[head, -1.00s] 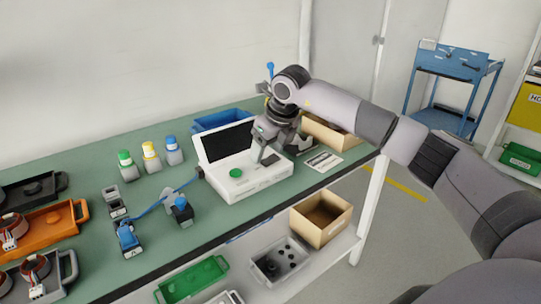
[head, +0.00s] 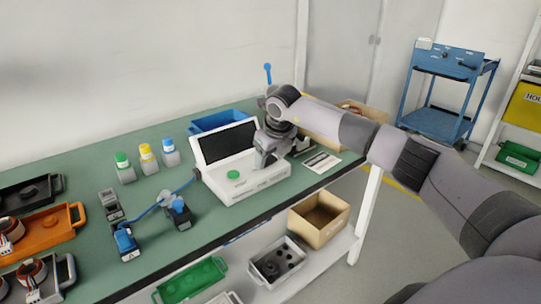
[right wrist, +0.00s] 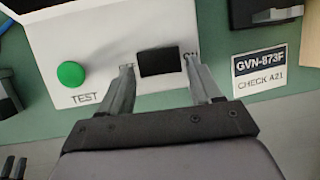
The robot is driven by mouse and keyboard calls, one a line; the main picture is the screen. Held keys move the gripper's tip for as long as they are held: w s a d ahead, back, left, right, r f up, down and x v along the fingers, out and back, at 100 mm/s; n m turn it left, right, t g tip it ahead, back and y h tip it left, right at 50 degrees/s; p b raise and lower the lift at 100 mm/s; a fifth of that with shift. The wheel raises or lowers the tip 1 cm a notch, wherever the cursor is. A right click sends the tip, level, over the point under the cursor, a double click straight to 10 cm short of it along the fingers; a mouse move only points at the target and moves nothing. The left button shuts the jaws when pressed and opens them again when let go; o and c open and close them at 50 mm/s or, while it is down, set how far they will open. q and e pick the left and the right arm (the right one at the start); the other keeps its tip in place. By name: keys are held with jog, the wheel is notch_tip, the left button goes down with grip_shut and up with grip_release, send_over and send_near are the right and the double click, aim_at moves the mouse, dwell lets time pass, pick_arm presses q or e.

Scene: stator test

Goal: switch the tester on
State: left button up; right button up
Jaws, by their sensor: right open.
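The tester (head: 262,186) is a white box on the green bench, with a raised lid holding a dark screen (head: 229,143). Its green button (head: 233,174), above the word TEST, also shows in the right wrist view (right wrist: 71,74). The black switch (right wrist: 159,62) sits right of the button, beside a partly covered label. My right gripper (head: 263,163) is open above the tester's right part and hides the switch in the head view. In the right wrist view its fingertips (right wrist: 158,64) stand either side of the switch; contact cannot be told. My left gripper is not in view.
A printed label card (head: 321,162) lies right of the tester. A cardboard box (head: 320,138) and a blue bin (head: 220,121) stand behind. Blue clamps with a cable (head: 125,240), capped bottles (head: 147,157) and an orange tray (head: 50,228) fill the bench to the left.

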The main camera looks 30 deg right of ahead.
jog(key=c, duration=0.8)
jog(key=shift+o, duration=0.2)
jog(key=shift+d+m+y, duration=0.15)
jog(key=shift+d+y, duration=0.1)
jog(key=shift+y, duration=0.45)
jog(key=shift+d+m+y, duration=0.15)
jog(key=shift+d+y, duration=0.05)
jog(key=shift+y, duration=0.5)
jog(key=o, duration=0.8)
jog(key=shift+c, duration=0.2)
jog(key=v, duration=0.7)
jog(key=shift+w, duration=0.1)
